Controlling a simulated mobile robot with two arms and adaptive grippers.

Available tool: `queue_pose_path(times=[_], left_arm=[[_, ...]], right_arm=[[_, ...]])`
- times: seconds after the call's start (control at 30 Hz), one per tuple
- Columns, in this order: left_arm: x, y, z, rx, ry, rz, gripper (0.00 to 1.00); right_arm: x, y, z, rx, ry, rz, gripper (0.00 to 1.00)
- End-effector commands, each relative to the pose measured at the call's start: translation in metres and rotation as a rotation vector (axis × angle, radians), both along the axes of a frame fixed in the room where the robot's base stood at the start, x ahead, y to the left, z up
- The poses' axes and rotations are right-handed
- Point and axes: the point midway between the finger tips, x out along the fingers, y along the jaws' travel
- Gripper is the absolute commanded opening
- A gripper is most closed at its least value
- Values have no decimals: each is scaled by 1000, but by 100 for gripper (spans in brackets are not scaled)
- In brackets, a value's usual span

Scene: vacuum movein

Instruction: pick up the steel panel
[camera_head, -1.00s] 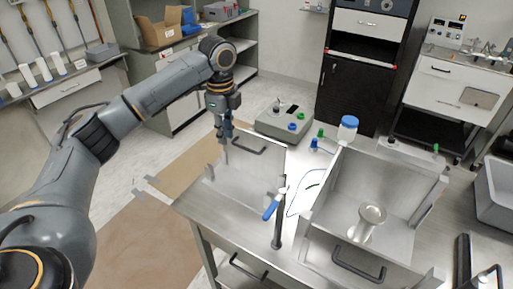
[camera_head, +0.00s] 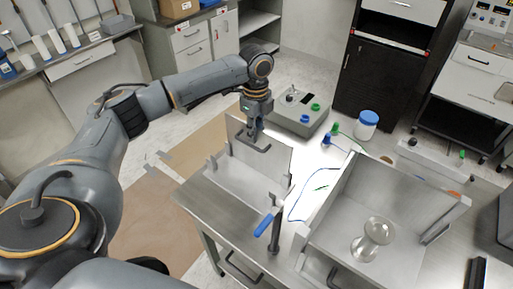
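The steel panel (camera_head: 262,162) is a flat grey metal plate with a dark bar handle near its top edge. It stands upright at the back of the left metal fixture on the steel table (camera_head: 213,200). My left gripper (camera_head: 254,137) points down right at the panel's handle and covers part of it. Its fingers are small and partly hidden, so I cannot tell whether they are closed on the handle. My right gripper is not in view.
A blue-handled clamp (camera_head: 264,224) stands at the fixture's front. Right of it is an open steel chamber (camera_head: 340,226) holding a glass-like flanged piece (camera_head: 373,238). Behind are a grey control box (camera_head: 297,117) and a blue-capped jar (camera_head: 366,127).

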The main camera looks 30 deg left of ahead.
Motion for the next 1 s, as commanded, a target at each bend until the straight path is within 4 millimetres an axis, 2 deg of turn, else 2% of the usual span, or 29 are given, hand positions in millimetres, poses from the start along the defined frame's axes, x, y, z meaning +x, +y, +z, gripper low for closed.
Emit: queue_pose_path(times=[0.17,0.3,0.5,0.73,0.77,0.83,1.0], left_arm=[[-1,-1,-11,1,2,0,19],[-5,-4,-31,0,3,0,19],[-4,-4,-54,0,1,0,19],[-4,-4,-57,0,-1,0,19],[-4,-4,-57,0,-1,0,15],[-4,-4,-56,0,-1,0,1],[-4,-4,-56,0,-1,0,0]], right_arm=[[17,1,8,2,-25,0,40],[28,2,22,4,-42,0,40],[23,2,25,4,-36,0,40],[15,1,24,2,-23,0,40],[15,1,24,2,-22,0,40],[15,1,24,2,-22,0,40],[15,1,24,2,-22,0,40]])
